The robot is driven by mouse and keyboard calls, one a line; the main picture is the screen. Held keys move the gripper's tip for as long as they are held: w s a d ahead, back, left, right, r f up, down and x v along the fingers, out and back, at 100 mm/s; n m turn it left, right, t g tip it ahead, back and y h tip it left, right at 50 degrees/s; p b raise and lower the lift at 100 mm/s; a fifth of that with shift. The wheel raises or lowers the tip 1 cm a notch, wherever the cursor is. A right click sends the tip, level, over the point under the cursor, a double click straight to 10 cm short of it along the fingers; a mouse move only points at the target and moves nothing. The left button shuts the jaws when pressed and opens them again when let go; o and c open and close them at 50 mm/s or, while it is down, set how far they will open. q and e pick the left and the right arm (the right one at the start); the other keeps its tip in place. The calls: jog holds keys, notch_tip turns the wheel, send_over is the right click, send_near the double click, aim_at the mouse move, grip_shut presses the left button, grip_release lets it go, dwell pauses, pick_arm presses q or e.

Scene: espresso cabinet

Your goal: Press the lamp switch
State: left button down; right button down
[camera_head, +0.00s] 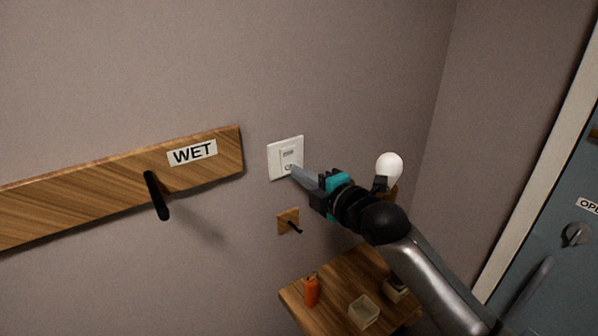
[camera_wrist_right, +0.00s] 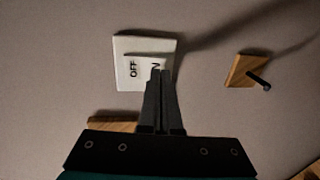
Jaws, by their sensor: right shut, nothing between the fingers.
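The lamp switch (camera_head: 286,158) is a white wall plate with a rocker, right of the wooden board. In the right wrist view the switch (camera_wrist_right: 130,68) shows the word OFF and part of a second label, which the fingers partly cover. My right gripper (camera_head: 294,171) is shut and empty, its tips at the lower part of the rocker. In the wrist view the fingertips (camera_wrist_right: 160,73) overlap that labelled part; whether they touch it I cannot tell. A white bulb (camera_head: 389,166) shows behind my right arm. My left gripper is not in view.
A wooden board (camera_head: 100,190) with a WET label and a black peg (camera_head: 157,195) is on the wall at left. A small peg block (camera_head: 288,221) is below the switch. A wooden table (camera_head: 335,285) holds an orange bottle (camera_head: 312,291) and a clear container (camera_head: 363,312).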

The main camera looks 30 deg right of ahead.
jog(key=shift+w, duration=0.35)
jog(key=shift+w+f+t+b, duration=0.1)
jog(key=shift+w+t+b, duration=0.2)
jog(key=shift+b, duration=0.25)
jog(key=shift+s+f, duration=0.1)
jog(key=shift+s, duration=0.05)
